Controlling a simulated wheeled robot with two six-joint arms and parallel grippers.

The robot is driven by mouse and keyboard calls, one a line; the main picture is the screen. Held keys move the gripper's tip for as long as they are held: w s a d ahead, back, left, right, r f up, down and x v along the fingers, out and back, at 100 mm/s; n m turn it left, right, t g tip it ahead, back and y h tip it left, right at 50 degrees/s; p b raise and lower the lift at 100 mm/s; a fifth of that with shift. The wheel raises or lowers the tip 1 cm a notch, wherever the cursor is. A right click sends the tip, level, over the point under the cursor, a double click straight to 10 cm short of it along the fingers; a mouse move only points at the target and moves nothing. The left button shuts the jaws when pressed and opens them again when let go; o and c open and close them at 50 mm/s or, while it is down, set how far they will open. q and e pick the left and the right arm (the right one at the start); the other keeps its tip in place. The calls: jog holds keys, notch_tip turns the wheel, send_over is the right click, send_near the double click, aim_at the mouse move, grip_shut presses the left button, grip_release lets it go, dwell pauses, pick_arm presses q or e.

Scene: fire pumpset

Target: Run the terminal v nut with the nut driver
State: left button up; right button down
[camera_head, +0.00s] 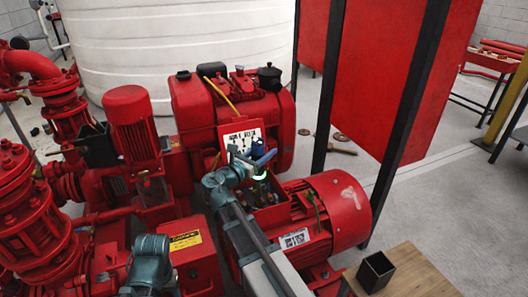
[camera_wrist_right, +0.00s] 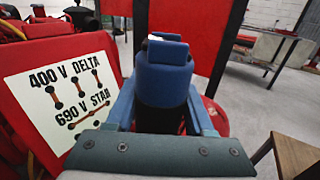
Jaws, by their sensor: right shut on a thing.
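My right gripper (camera_head: 256,160) is over the open terminal box (camera_head: 270,214) of the red motor. In the right wrist view its blue fingers (camera_wrist_right: 163,105) are shut on the nut driver (camera_wrist_right: 166,70), a dark, thick grip with a blue top. Blue parts of the driver and fingers also show in the head view. Inside the box are small brass-coloured terminals (camera_head: 262,188), partly hidden by my arm. I cannot make out the terminal V nut or whether the driver's tip touches it. My left gripper is out of view; only a left arm joint (camera_head: 150,262) shows.
A white placard (camera_head: 241,137) reading 400 V DELTA and 690 V STAR stands behind the box. The red motor (camera_head: 335,212) lies to its right. A wooden table (camera_head: 420,275) with a black open bin (camera_head: 376,271) is front right. Red pipework (camera_head: 30,200) fills the left.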

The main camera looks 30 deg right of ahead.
pick_arm(q)
jog(key=shift+f+b, duration=0.75)
jog(key=shift+b, duration=0.05)
dwell(3.1)
notch_tip(320, 180, up, 6)
jog(key=p, duration=0.6)
jog(key=shift+d, duration=0.1)
dwell(0.4)
